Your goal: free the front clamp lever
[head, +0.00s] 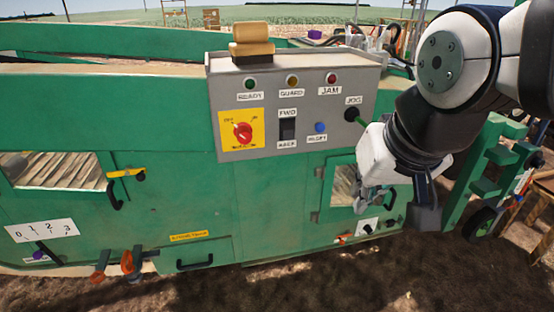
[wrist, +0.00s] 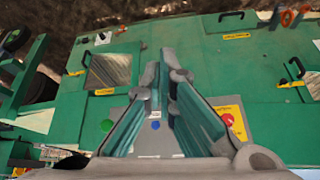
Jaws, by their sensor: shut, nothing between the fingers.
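Two orange-handled levers sit low on the green machine at the left in the head view: one orange lever (head: 100,267) and another orange lever (head: 128,262) beside it. I cannot tell which is the front clamp lever. Orange handles (wrist: 290,17) also show at the top right of the wrist view. My gripper (head: 370,202) is shut and empty, in front of the machine's right side, well to the right of these levers. Its fingers (wrist: 165,75) point over the green panel in the wrist view, apart from the levers.
A grey control box (head: 293,105) with lamps, a red rotary switch (head: 243,132) and labels stands on the machine. A windowed door with a yellow latch (head: 126,172) and a 0-to-3 scale (head: 42,231) are at left. Bare soil (head: 215,285) lies in front.

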